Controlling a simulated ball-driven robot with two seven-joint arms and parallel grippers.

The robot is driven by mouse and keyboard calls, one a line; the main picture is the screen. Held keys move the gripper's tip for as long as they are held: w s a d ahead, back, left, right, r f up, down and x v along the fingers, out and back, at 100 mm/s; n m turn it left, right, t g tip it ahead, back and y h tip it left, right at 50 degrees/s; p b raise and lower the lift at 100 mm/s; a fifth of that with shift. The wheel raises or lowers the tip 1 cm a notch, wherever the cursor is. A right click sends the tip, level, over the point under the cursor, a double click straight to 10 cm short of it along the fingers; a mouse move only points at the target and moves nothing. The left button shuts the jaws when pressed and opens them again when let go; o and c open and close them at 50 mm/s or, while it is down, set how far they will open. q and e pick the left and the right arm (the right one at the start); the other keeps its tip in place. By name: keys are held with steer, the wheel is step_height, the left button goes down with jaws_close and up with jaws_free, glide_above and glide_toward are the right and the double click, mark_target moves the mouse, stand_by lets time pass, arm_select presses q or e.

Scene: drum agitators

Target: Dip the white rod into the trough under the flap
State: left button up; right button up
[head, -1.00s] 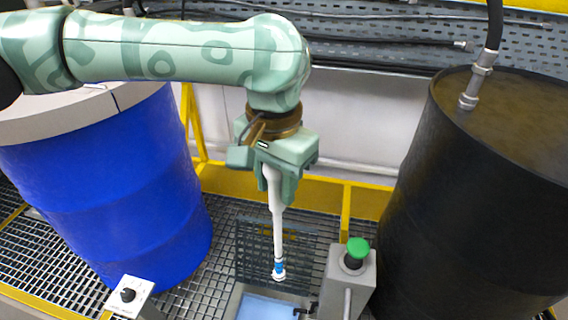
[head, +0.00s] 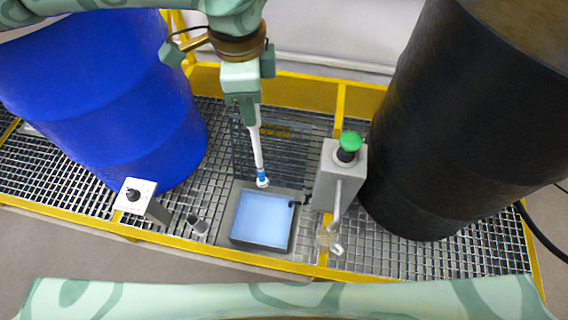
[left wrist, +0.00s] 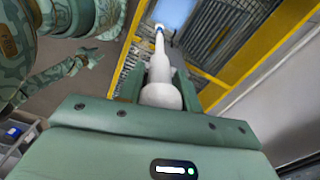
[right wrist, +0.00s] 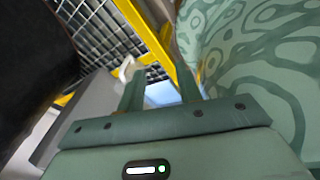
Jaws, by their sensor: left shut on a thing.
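My left gripper (head: 243,100) is shut on the top of the white rod (head: 257,145), which hangs down, slightly tilted, with a blue band near its tip. The rod also shows in the left wrist view (left wrist: 160,75). The trough (head: 263,220), grey-rimmed with light blue inside, lies below. The rod's tip appears near its back edge; its exact height is unclear. A dark see-through panel, apparently the flap (head: 285,155), stands raised behind the trough. My right gripper (right wrist: 160,88) is open and empty in the right wrist view, with the blue trough partly visible beyond its fingers.
A grey post with a green button (head: 351,141) and a bent pipe stands right of the trough. A blue drum (head: 110,90) is at left, a black drum (head: 450,130) at right. A knob box (head: 135,195) stands front left. Yellow rails edge the grating.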

steer(key=w+a+r+n+t+y, duration=0.1)
steer(key=w+a+r+n+t, duration=0.15)
steer(key=w+n, duration=0.2)
steer(key=w+a+r+n+t, duration=0.1)
steer(key=w+a+r+n, duration=0.2)
steer(key=w+r, duration=0.15)
steer(key=n+t+y, duration=0.7)
steer(key=n+t, duration=0.2)
steer(key=n, duration=1.3)
glide_toward(258, 136)
steer(key=x, duration=1.1)
steer(key=shift+s, duration=0.1)
